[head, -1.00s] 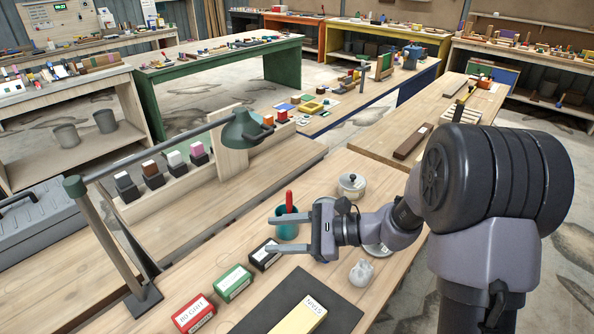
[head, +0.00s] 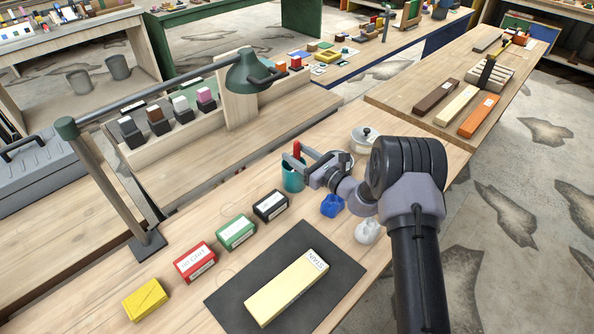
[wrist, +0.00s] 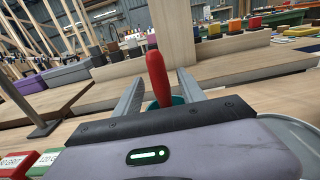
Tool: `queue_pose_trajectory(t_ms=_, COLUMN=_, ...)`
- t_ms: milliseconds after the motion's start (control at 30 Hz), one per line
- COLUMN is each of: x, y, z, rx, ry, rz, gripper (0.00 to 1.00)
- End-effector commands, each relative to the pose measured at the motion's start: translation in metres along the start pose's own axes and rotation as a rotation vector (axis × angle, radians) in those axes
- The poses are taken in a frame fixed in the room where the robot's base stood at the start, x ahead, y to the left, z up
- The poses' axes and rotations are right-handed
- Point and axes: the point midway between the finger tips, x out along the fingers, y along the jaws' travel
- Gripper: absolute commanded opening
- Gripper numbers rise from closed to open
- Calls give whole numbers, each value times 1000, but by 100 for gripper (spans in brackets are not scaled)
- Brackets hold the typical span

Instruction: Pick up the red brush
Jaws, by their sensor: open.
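The red brush (head: 297,149) stands upright in a teal cup (head: 292,176) on the workbench. Only its red handle shows; its lower end is hidden in the cup. My gripper (head: 292,158) is open at the cup's rim height or a little above, with its fingers pointing left past the handle.
A white lidded pot (head: 363,138), a blue object (head: 332,206) and a white figure (head: 368,230) stand close to my arm. Black (head: 271,206), green (head: 236,232) and red (head: 195,262) boxes line the bench. A lamp (head: 247,72) overhangs behind. A pale block (head: 288,287) lies on a dark mat (head: 340,268).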

Motion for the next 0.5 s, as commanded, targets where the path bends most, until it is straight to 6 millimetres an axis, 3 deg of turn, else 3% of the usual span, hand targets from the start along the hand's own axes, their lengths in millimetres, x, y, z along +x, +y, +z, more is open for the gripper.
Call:
queue_pose_trajectory(t_ms=167, x=30, y=0, z=-2, rx=-1, ry=0, rz=2, gripper=47)
queue_pose_trajectory(t_ms=400, x=33, y=-1, z=0, rx=0, ry=1, rz=1, gripper=47)
queue_pose_trajectory(t_ms=500, x=33, y=-1, z=0, rx=0, ry=1, rz=1, gripper=28)
